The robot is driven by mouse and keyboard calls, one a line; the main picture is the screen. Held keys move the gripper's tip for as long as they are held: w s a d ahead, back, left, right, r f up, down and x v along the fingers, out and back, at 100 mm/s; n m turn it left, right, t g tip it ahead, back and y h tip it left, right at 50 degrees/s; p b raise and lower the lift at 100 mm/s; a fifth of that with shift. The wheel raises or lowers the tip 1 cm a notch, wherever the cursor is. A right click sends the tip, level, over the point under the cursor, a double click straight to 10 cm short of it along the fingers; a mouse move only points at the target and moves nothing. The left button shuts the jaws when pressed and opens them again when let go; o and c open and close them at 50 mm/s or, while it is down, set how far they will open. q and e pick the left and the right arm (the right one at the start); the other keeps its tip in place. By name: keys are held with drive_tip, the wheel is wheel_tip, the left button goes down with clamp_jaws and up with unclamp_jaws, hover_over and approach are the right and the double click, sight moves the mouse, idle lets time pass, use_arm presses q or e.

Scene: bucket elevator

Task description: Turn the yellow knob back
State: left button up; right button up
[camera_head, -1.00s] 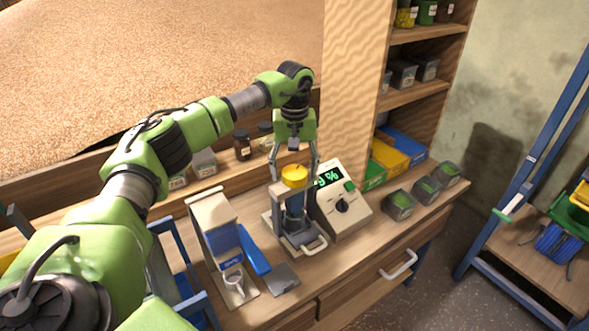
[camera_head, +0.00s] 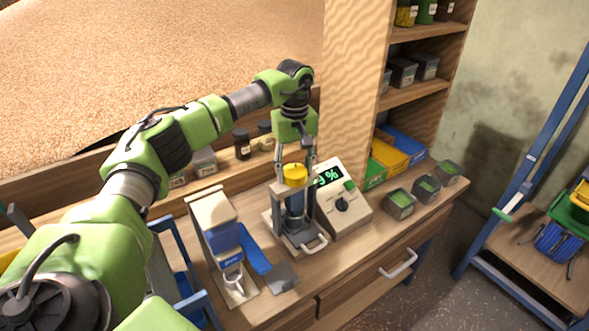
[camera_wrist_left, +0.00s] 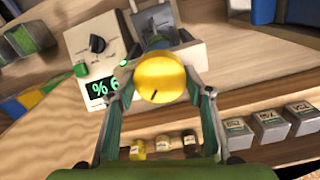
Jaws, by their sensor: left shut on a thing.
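The yellow knob (camera_head: 295,173) sits on top of a small grey press-like device (camera_head: 294,214) on the wooden bench. My left gripper (camera_head: 295,170) comes down from above, with its fingers on both sides of the knob and shut on it. In the left wrist view the round yellow knob (camera_wrist_left: 160,77) shows a dark pointer line aimed toward the lower left. The left gripper's fingers (camera_wrist_left: 160,88) flank it there. My right gripper is not in view.
A beige meter (camera_head: 343,200) with a green percent display and black dial stands close right of the device. A beige and blue machine (camera_head: 222,240) stands to the left. Grey boxes with green contents (camera_head: 399,204) sit further right. A drawer handle (camera_head: 398,265) sticks out in front.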

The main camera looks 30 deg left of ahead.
use_arm(q)
drive_tip(key=n, duration=0.5)
drive_tip(key=shift+n, duration=0.3)
drive_tip(key=n, duration=1)
drive_tip(key=shift+n, duration=0.4)
drive_tip(key=n, duration=0.5)
drive_tip(key=shift+p, duration=0.3)
drive_tip(key=n, duration=1.1)
drive_tip(key=shift+p, duration=0.4)
drive_tip(key=n, duration=0.5)
drive_tip(key=shift+d+n+p, duration=0.1)
drive_tip(key=shift+n+p, duration=0.2)
drive_tip(key=shift+n, duration=0.1)
drive_tip(key=n, duration=0.5)
drive_tip(key=shift+n+p, duration=0.35)
drive_tip(key=shift+n, duration=0.05)
